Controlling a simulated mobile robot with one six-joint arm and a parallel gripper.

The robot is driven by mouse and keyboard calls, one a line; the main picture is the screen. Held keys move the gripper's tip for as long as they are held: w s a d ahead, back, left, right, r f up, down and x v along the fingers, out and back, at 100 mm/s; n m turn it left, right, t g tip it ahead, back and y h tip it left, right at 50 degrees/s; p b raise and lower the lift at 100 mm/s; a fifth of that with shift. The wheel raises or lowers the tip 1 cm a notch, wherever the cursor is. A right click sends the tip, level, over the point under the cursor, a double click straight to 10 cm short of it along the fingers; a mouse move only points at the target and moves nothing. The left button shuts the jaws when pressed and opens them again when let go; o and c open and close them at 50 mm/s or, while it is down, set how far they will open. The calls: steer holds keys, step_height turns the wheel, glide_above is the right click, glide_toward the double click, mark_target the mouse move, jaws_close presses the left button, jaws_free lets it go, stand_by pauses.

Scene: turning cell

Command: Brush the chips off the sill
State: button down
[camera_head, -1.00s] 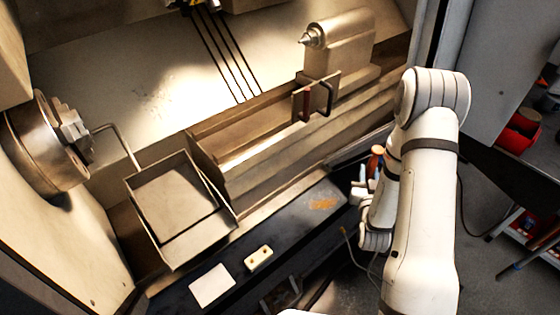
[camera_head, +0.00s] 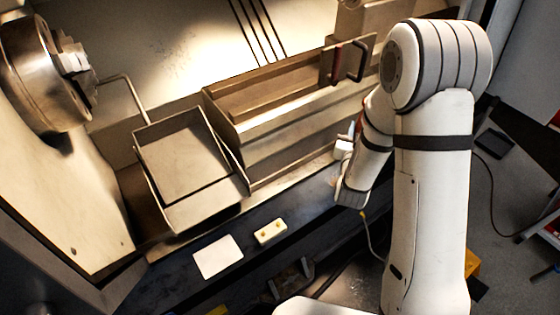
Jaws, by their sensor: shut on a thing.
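The sill (camera_head: 305,208) is the dark ledge along the front of the machine, running from lower left to upper right. No chips show clearly on its visible part; its right portion is hidden behind my arm. My gripper (camera_head: 343,149) shows only in part, as a small pale piece past my wrist, low over the sill's right portion. It is shut on the brush, which my arm hides in this view.
A white card (camera_head: 217,257) and a cream block with two dark spots (camera_head: 270,231) lie on the sill. Left are an open metal tray (camera_head: 215,211) and the chuck (camera_head: 45,75). A metal trough (camera_head: 228,122) and a panel with a handle (camera_head: 328,68) stand behind.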

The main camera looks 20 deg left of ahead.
steer(key=s+a+f+y+b, duration=0.1)
steer(key=s+a+b, duration=0.4)
steer(key=a+b, duration=0.3)
steer(key=s+a+f+y+b, duration=0.1)
steer(key=s+a+b, duration=0.5)
steer(key=a, duration=0.5)
steer(key=f+b, duration=0.2)
steer(key=w+f+b, duration=0.1)
steer(key=f+b, duration=0.1)
steer(key=shift+w+f, duration=0.2)
steer(key=shift+f, duration=0.1)
steer(key=shift+r, duration=0.1)
